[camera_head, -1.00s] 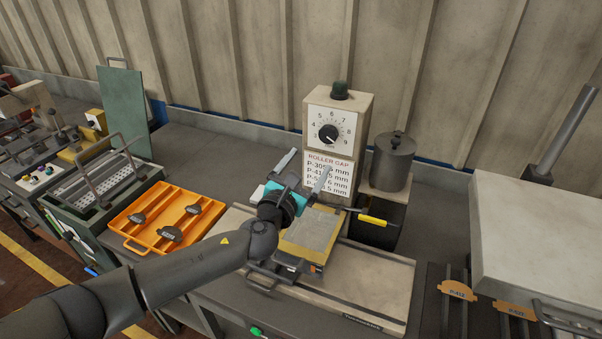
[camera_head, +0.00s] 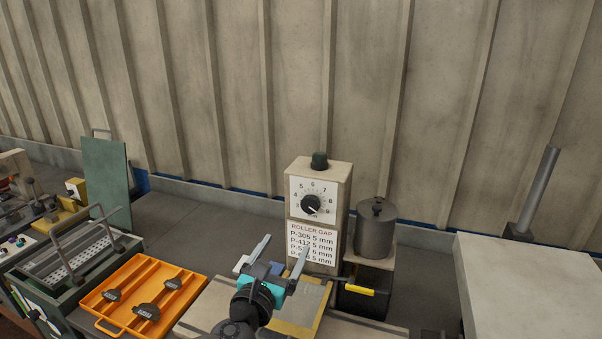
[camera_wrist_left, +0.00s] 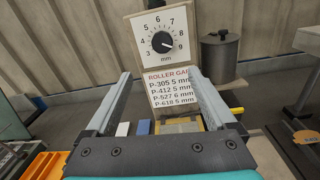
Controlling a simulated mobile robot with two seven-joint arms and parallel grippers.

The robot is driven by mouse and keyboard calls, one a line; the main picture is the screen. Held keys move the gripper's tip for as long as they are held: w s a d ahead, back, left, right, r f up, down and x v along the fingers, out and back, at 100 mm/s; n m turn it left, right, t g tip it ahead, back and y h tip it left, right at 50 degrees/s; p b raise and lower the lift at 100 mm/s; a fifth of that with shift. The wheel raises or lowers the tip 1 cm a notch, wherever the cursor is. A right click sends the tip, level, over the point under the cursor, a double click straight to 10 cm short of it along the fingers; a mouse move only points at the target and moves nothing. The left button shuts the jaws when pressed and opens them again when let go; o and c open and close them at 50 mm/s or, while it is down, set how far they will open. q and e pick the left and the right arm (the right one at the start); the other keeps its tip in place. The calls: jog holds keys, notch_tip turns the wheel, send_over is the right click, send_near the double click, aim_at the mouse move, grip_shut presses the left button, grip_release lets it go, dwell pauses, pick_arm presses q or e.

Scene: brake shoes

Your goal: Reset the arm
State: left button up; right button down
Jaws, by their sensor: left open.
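My left gripper (camera_head: 279,252) is open and empty, its two grey fingers spread apart. It is in front of the roller gap box (camera_head: 338,188), which carries a dial (camera_head: 311,204) and a list of part numbers with millimetre values. The left wrist view shows the fingers (camera_wrist_left: 160,95) on either side of the printed list, with the dial (camera_wrist_left: 162,42) above them. The dial's pointer is towards the lower right, near 9. My right gripper is not in view.
An orange tray (camera_head: 112,321) with several dark gauges is at the left. A lidded grey pot (camera_head: 376,230) and a yellow handle (camera_head: 360,290) are right of the box. A large pale block (camera_head: 530,275) fills the right. A green lidded case (camera_head: 107,180) stands at the far left.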

pick_arm(q)
jog(key=s+a+f+m+g+y, duration=0.2)
jog(key=s+a+f+m+g, duration=0.25)
jog(key=s+m, duration=0.65)
jog(key=s+a+f+m+g+y, duration=0.1)
jog(key=s+a+f+m+g, duration=0.3)
jog(key=s+m, duration=0.75)
jog(key=s+a+f+m+g+y, duration=0.2)
jog(key=s+f+m+g, duration=0.35)
jog(key=s+m, duration=0.55)
notch_tip(320, 180, down, 35)
jog(key=s+b, duration=0.2)
jog(key=b, duration=1)
jog(key=s+a+f+g+b, duration=0.1)
jog(key=s+f+b, duration=0.4)
jog(key=f, duration=0.7)
jog(key=s+a+f+g+b, duration=0.1)
jog(key=s+a+f+b, duration=0.1)
jog(key=s+f+b, duration=0.4)
jog(key=s+f, duration=0.4)
jog(key=f, duration=0.3)
jog(key=shift+s+f+b, duration=0.15)
jog(key=shift+b, duration=0.15)
